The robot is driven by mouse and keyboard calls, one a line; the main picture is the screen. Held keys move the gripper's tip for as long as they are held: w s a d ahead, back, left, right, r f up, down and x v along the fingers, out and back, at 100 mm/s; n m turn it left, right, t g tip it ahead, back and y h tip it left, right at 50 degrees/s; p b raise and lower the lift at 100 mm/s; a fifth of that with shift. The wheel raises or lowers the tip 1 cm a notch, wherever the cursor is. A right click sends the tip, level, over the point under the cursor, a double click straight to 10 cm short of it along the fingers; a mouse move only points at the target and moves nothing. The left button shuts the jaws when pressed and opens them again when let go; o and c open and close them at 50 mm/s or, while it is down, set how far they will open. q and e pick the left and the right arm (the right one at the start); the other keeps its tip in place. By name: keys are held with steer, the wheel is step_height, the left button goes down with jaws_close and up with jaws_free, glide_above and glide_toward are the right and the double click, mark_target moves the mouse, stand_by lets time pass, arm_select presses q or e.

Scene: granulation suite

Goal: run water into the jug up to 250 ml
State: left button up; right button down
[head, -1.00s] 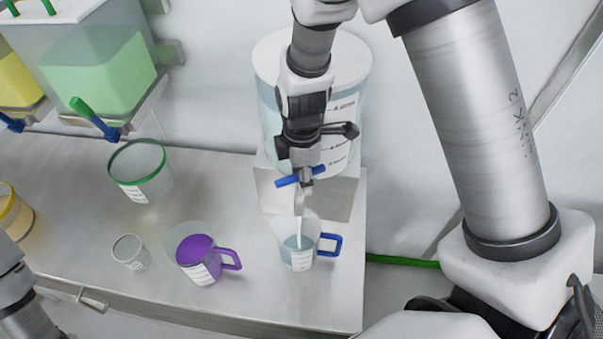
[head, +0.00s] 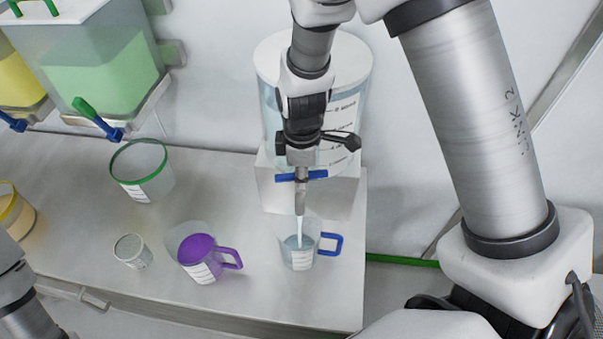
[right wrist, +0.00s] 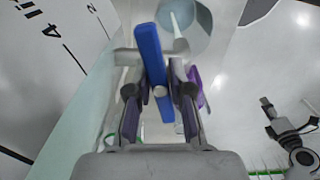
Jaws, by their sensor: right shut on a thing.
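The clear jug with a blue handle (head: 298,260) stands upright on the bench under the spout of the water tank (head: 268,95). A thin stream (head: 300,232) runs from the spout into it, and bluish water lies inside. The level against the marks is too small to read. My right gripper (head: 301,166) is at the tap and shut on its blue tap handle (head: 316,175). In the right wrist view the tap handle (right wrist: 148,58) lies between the two fingers. My left gripper is out of view; only part of that arm shows at lower left.
A purple-filled jug (head: 197,270), a small clear cup (head: 132,252) and a green-rimmed beaker (head: 140,188) stand left of the jug. A yellow-rimmed container (head: 15,212) is at far left. The bench's right edge lies close beside the jug.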

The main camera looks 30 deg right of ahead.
steer(key=shift+m+p, duration=0.3)
steer(key=shift+m, duration=1.3)
steer(key=c, duration=1)
jaws_free()
steer(key=shift+c, duration=0.2)
step_height(320, 180, up, 12)
